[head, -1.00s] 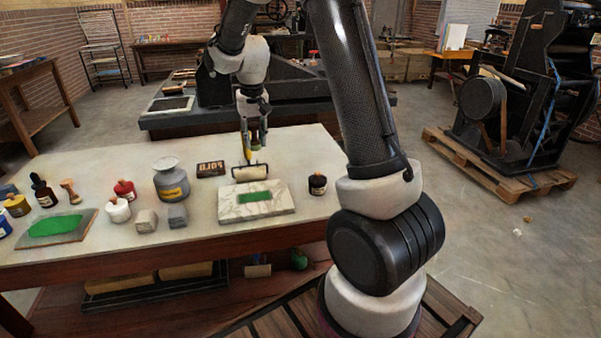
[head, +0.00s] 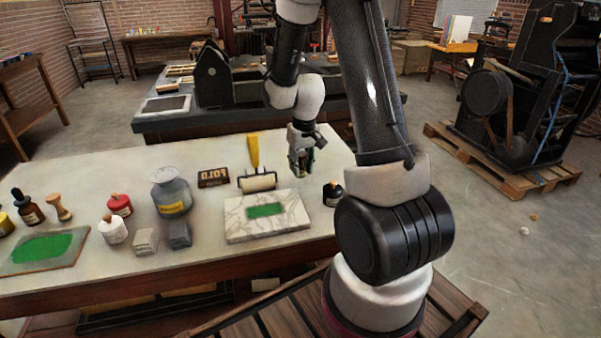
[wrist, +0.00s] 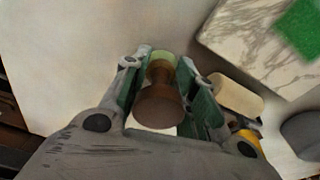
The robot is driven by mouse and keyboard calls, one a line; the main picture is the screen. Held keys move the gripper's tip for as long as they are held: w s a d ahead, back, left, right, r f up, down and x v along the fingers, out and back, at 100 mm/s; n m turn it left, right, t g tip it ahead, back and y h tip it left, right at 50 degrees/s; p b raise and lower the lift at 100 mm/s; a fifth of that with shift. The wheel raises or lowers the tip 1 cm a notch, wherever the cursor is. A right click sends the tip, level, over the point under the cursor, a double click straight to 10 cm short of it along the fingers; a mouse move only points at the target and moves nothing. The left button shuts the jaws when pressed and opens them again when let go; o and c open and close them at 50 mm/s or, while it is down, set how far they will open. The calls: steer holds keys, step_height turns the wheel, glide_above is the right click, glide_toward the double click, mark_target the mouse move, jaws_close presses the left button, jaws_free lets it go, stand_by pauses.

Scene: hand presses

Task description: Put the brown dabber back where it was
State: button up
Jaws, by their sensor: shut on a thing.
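The brown dabber (wrist: 160,98) is between the fingers of my gripper (wrist: 162,78) in the wrist view. It has a dark brown round handle and a pale green end. In the head view my gripper (head: 301,168) hangs over the right part of the pale tabletop (head: 120,160), behind the marble slab and right of the ink roller. There the dabber is mostly hidden by the fingers. I cannot tell whether its end touches the table.
An ink roller (head: 257,181) with a yellow handle lies behind the marble slab (head: 290,216), which bears a green ink patch (head: 265,211). A black jar (head: 333,194) stands right of the slab. A lighter wooden dabber (head: 59,207) stands at the left. Bare tabletop lies around my gripper.

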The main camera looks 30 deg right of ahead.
mark_target(301, 169)
steer(key=shift+f, duration=1.35)
steer(key=shift+f, duration=0.15)
steer(key=o, duration=1)
steer(key=shift+o, duration=0.2)
steer(key=r, duration=0.4)
steer(key=s+r, duration=0.1)
steer(key=r, duration=0.6)
steer(key=shift+s+a+r, duration=0.1)
steer(key=shift+s+r, duration=0.05)
steer(key=shift+r, duration=0.2)
steer(key=s+a+r+t, duration=0.1)
steer(key=s+a+r, duration=0.1)
steer(key=s+r, duration=0.6)
steer(key=s+a+r+n+t, duration=0.1)
steer(key=s+a+r, duration=0.2)
steer(key=s+r, duration=0.4)
steer(key=s, duration=0.7)
steer(key=shift+s+r+t, duration=0.4)
